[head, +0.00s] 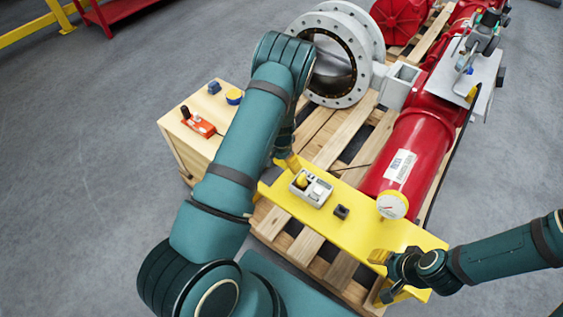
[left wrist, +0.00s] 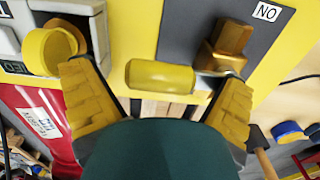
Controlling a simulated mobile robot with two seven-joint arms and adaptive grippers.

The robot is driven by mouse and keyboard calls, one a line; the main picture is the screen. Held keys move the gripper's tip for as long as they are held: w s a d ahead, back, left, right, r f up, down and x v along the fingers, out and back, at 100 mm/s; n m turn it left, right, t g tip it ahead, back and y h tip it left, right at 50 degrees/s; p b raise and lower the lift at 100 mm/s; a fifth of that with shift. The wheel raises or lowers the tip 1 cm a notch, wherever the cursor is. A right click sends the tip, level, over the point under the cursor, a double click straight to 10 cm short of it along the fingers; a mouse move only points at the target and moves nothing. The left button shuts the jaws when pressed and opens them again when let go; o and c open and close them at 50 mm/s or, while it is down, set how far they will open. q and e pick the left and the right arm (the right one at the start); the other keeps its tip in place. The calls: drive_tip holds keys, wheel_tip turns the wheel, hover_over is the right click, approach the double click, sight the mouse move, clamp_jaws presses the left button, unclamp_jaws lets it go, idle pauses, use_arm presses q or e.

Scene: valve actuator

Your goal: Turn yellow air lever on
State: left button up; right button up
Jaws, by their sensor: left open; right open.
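The yellow air lever (left wrist: 160,76) shows in the left wrist view as a short yellow cylinder beside a brass-coloured fitting (left wrist: 230,42) on a dark plate. A white label (left wrist: 266,12) there appears upside down and reads "ON" when turned. My left gripper (head: 289,163) is open, with its yellow fingers on either side of the lever in that view. Whether they touch it I cannot tell. In the head view my left arm hides the lever. My right gripper (head: 384,276) is open and empty at the right end of the yellow panel (head: 355,222).
A grey box with a yellow knob (head: 311,188) sits on the panel, near my left gripper. A gauge (head: 392,205) stands by the red cylinder (head: 420,140). A wooden box (head: 172,140) carrying an orange device (head: 198,122) is left of my arm. Open floor lies further left.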

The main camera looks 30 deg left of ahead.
sight(282, 161)
use_arm(q)
drive_tip(key=shift+s, duration=0.1)
drive_tip(key=c, duration=1.2)
drive_tip(key=shift+d, duration=0.15)
drive_tip(key=shift+c, duration=0.2)
drive_tip(key=o, duration=1.1)
drive_tip(key=shift+f, duration=0.1)
drive_tip(key=shift+o, duration=0.7)
drive_tip(key=shift+r, duration=0.2)
drive_tip(key=shift+r, duration=0.3)
wheel_tip(282, 161, up, 11)
